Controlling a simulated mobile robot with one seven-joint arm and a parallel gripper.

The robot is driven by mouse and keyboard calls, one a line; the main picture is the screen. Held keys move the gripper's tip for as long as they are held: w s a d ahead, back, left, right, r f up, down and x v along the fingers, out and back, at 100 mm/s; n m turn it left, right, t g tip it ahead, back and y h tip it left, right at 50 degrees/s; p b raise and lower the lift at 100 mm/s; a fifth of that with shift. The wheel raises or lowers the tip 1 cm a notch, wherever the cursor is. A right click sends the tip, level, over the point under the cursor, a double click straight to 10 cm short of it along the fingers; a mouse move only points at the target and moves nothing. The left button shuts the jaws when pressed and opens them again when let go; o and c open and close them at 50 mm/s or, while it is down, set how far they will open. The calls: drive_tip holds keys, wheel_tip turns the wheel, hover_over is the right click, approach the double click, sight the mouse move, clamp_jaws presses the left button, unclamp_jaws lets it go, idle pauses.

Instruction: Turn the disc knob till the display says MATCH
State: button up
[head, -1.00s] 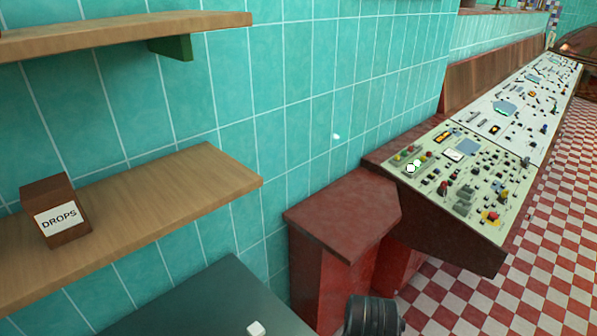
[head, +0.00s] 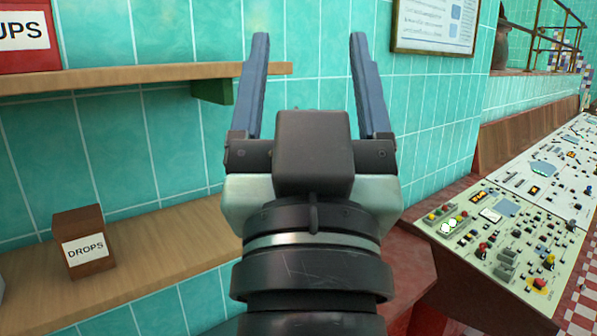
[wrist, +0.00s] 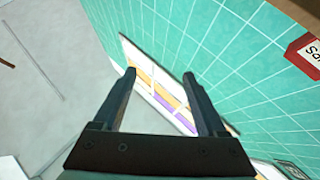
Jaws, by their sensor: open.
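My gripper (head: 310,85) is raised in the middle of the head view, its two fingers apart and nothing between them. It is in front of the teal tiled wall, left of the control panel. The wrist view also shows my gripper (wrist: 160,85) open and empty. A pale control panel (head: 505,240) with many small knobs, buttons and switches slopes at the right of the head view. Its controls are too small to tell which is the disc knob. No readable MATCH shows on the panel.
Wooden shelves (head: 160,72) jut from the wall at the left. A brown box labelled DROPS (head: 83,243) stands on the lower one. A framed notice (head: 435,25) hangs on the wall. A checkered floor (head: 583,310) shows at the lower right.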

drive_tip(key=shift+t, duration=0.9)
drive_tip(key=s+r, duration=0.1)
drive_tip(key=s, duration=0.1)
drive_tip(key=s+r, duration=0.2)
drive_tip(key=shift+a, duration=0.4)
drive_tip(key=shift+w, duration=0.1)
